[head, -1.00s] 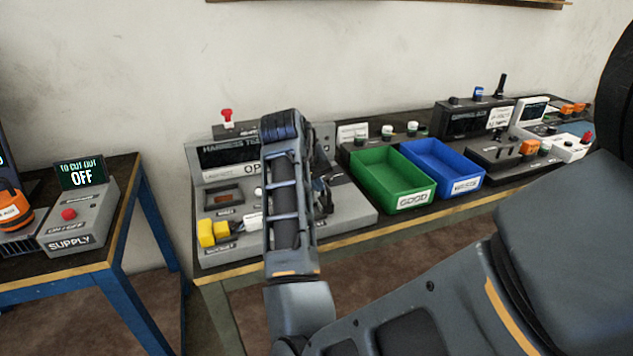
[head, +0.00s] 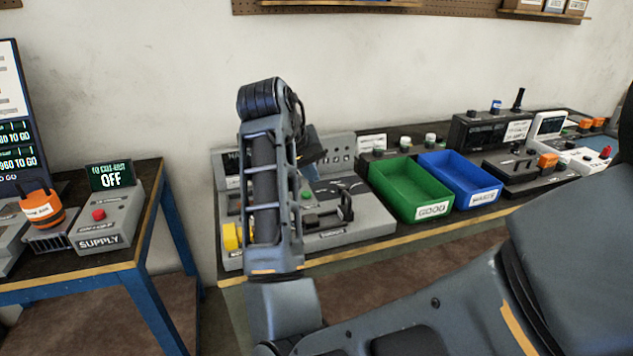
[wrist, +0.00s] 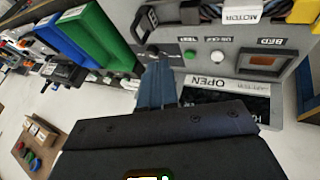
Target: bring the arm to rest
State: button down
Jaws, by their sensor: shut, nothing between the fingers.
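My arm (head: 265,190) is raised in front of the grey harness tester (head: 350,220) in the head view and hides part of it. My gripper (wrist: 158,62) shows in the wrist view with its fingers together and nothing between them. It is over the tester panel, apart from the parts around it as far as I can see. In the head view the gripper is mostly hidden behind the arm. The tester display (wrist: 215,88) reads OPEN in the wrist view.
A green GOOD bin (head: 432,212) and a blue WASTE bin (head: 484,198) stand right of the tester, both looking empty. More devices stand farther right. A SUPPLY box (head: 100,240) reading OFF sits on the left table, across a gap.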

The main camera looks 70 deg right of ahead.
jog(key=shift+a+r, duration=0.2)
jog(key=shift+r, duration=0.1)
dwell(0.4)
notch_tip(320, 180, down, 5)
jog(key=n+t+h, duration=0.5)
jog(key=n+t, duration=0.1)
jog(key=n, duration=0.1)
jog(key=s+a+f+n+t+y, duration=0.3)
jog(key=a+f+t, duration=0.1)
jog(key=a, duration=0.4)
jog(key=s+a+f+n+t+y, duration=0.2)
jog(key=s+a+f+n+t, duration=0.15)
jog(key=a, duration=0.45)
jog(key=s+a+r+m+t+y, duration=0.1)
jog(key=s+a+r+y, duration=0.1)
jog(key=s+a, duration=0.6)
jog(key=s+a+r+m+t+y, duration=0.1)
jog(key=s+a+r+y, duration=0.2)
jog(key=s+a, duration=0.6)
jog(key=shift+s+a+r+y, duration=0.15)
jog(key=shift+s+a+y, duration=0.1)
jog(key=shift+s+y, duration=0.4)
